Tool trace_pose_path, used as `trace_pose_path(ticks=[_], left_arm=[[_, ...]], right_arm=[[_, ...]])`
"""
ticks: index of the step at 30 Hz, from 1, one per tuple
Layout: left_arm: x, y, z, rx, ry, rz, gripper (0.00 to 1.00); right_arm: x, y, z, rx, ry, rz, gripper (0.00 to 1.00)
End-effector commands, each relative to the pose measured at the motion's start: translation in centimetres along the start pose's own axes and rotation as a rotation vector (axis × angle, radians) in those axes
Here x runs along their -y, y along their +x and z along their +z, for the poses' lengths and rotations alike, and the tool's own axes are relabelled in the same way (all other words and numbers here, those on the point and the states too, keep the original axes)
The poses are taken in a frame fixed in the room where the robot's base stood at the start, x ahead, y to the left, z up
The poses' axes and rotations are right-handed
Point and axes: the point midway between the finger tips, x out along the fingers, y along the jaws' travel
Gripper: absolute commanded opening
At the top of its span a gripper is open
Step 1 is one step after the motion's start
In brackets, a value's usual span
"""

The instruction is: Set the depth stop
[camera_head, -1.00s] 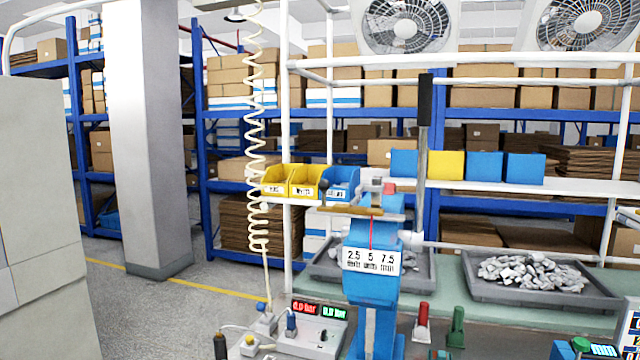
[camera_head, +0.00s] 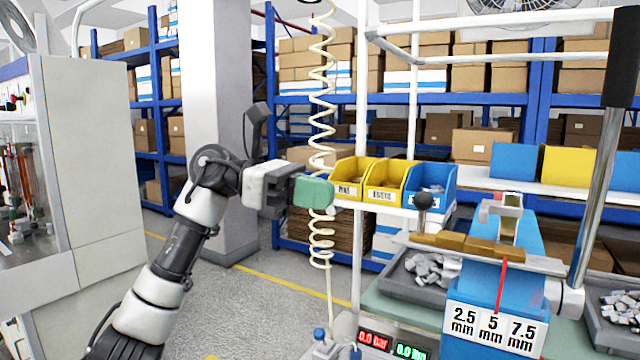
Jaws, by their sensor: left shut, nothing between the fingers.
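The blue press (camera_head: 482,283) stands at the lower right with a white scale plate (camera_head: 495,330) marked 2.5, 5 and 7.5 mm. A brass slide bar (camera_head: 465,243) with a black ball knob (camera_head: 422,202) at its left end lies across the press. A thin red pointer (camera_head: 501,282) hangs from the bar, its lower end close to the 5 mark. My left gripper (camera_head: 325,193), with green fingertips, is shut and empty. It is raised left of the knob, apart from the press, in front of the coiled hose in the picture. My right gripper is out of view.
Yellow bins (camera_head: 384,184) and a blue bin (camera_head: 429,182) sit behind, between gripper and press. A coiled cream hose (camera_head: 321,115) hangs down. The press lever (camera_head: 597,190) rises at the right. A control box with displays (camera_head: 385,343) is below. Grey trays hold metal parts.

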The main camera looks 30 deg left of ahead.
Motion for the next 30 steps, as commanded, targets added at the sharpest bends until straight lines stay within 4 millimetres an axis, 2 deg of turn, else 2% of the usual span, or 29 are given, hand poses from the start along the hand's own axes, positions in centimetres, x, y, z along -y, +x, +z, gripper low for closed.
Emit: trace_pose_path(ticks=[1,6,10,13,19,30], left_arm=[[0.1,1.3,0.4,-0.001,-0.001,-0.006,0.0],[0.0,5.0,0.5,0.001,-0.002,-0.005,0.0],[0.1,7.3,0.9,0.004,-0.002,-0.005,0.0],[0.1,8.6,1.3,0.004,-0.001,-0.004,0.0],[0.0,10.0,1.4,0.003,-0.003,-0.002,0.0],[0.0,10.2,1.3,0.003,-0.002,-0.001,0.0]], right_arm=[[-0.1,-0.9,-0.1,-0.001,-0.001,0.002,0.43],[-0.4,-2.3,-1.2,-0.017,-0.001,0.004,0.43],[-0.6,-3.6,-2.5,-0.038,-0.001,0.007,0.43],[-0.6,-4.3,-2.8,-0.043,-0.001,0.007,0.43],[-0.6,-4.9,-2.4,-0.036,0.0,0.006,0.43],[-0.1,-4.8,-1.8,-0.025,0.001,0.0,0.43]])
